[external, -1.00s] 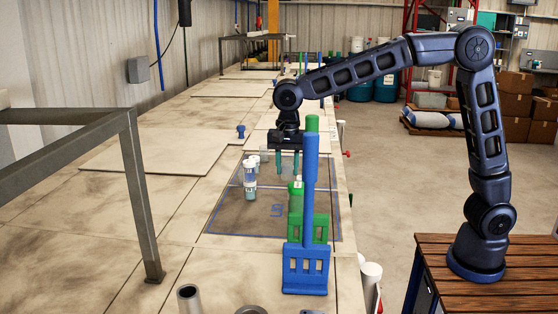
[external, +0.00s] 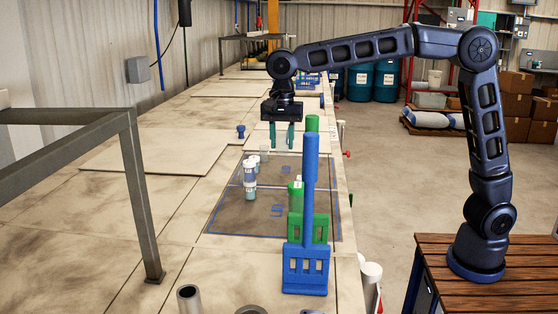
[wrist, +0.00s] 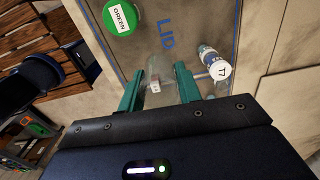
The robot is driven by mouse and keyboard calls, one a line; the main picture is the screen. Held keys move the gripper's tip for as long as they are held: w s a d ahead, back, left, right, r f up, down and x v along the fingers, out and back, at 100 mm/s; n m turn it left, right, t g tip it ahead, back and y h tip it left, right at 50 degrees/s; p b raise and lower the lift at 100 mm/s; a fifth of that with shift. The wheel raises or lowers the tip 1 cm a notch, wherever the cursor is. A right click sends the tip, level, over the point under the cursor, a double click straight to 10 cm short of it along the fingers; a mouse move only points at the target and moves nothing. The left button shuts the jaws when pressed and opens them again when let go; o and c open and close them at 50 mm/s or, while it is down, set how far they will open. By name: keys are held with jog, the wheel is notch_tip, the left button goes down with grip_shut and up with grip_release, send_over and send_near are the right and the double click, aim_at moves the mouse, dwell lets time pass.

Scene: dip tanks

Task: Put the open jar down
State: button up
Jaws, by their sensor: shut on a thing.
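My gripper (external: 282,146) is up above the far part of the grey mat in the external view. Its teal fingers are shut on a clear open jar (wrist: 157,70), which shows between the fingertips (wrist: 158,90) in the wrist view with a small white label. The jar looks held above the surface. The grey mat (external: 225,220) has blue outlines and blue lettering, read as "LID" in the wrist view. A jar with a white top (external: 249,168) stands on the mat's left side; a white-topped jar marked T7 (wrist: 218,69) shows in the wrist view.
A green container (external: 296,193) with a green top labelled GREEN (wrist: 120,17) stands at the mat's right. A blue rack (external: 306,270) with a tall blue post and a green rack (external: 321,228) stand in front. A metal frame (external: 140,200) is at the left.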

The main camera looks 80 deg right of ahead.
jog(key=w+a+f+m, duration=0.15)
jog(key=w+a, duration=0.25)
jog(key=a, duration=0.4)
jog(key=w+a+f, duration=0.3)
jog(key=a, duration=0.6)
jog(key=s+a+m, duration=0.2)
jog(key=s+a, duration=0.1)
jog(key=a, duration=1.8)
jog(key=shift+w+d+f+m, duration=0.1)
jog(key=shift+w+f+m, duration=0.2)
jog(key=shift+f+m, duration=2.1)
jog(key=shift+w+d+f+m, duration=0.15)
jog(key=shift+w+f+m, duration=0.2)
jog(key=shift+f+m, duration=2)
jog(key=shift+w+d+f+m, duration=0.1)
jog(key=shift+w+f+m, duration=0.2)
jog(key=shift+f+m, duration=2.1)
